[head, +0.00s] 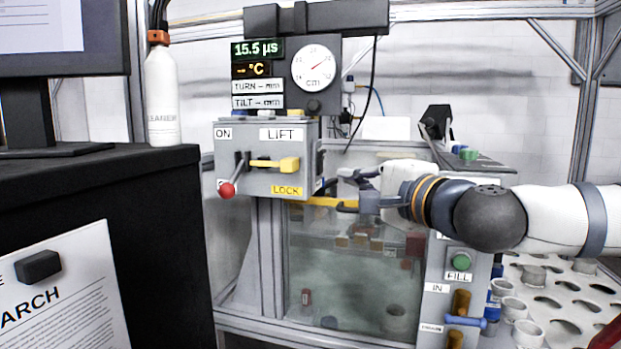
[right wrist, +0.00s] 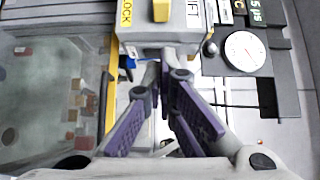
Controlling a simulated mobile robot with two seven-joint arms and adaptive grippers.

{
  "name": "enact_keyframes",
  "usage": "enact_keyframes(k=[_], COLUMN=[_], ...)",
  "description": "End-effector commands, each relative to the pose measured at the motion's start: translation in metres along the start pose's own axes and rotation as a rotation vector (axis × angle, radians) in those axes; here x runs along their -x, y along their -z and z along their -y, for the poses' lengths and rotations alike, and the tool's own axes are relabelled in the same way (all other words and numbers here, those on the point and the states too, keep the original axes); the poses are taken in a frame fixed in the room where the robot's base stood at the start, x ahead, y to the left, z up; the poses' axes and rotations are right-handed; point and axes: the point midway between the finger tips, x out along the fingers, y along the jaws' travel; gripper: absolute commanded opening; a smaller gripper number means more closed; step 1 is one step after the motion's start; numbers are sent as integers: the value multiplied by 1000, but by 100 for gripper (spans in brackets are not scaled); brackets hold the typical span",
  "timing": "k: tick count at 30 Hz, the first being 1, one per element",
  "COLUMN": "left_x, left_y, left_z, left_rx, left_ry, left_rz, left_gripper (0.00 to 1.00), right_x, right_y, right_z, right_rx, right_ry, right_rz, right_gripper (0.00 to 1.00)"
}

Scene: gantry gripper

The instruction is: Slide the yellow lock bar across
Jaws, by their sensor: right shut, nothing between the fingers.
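The yellow lock bar (head: 275,163) sticks out sideways on the front of a grey control box (head: 230,180), between the LIFT label and the yellow LOCK label. In the right wrist view the yellow bar (right wrist: 161,10) shows at the top edge, partly cut off. My right gripper (head: 347,190) is to the right of the box and a little lower, apart from the bar. In the right wrist view its purple-padded fingers (right wrist: 168,62) come together at the tips with nothing between them, close to the box's side. My left gripper is not in view.
A red-knobbed lever (head: 227,189) sits on the box's left front. A glass tank (head: 340,265) with a yellow strip (head: 325,202) along its top lies below. A panel with dial (head: 317,68) rises behind. A rack with holes (head: 560,305) stands at right.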

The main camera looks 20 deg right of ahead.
Motion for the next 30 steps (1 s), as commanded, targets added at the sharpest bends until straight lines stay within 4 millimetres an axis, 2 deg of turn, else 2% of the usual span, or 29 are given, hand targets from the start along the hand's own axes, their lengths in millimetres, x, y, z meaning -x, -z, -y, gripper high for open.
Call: enact_keyframes(k=[1, 9, 12, 18, 30], left_x=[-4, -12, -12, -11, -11], left_y=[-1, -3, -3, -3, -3], left_z=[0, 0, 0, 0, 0], left_rx=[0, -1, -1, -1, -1], left_ry=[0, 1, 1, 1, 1], left_rz=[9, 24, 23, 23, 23], left_gripper=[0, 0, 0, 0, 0], right_x=[-12, -71, -82, -95, -99], right_y=[0, -1, -15, -27, -32], right_z=[-6, -5, -3, -2, -3], right_rx=[2, 2, 2, 2, 3], right_ry=[-8, -6, -5, -3, -4], right_rz=[-1, 0, 3, 1, 2], right_gripper=[0, 0, 0, 0, 0])
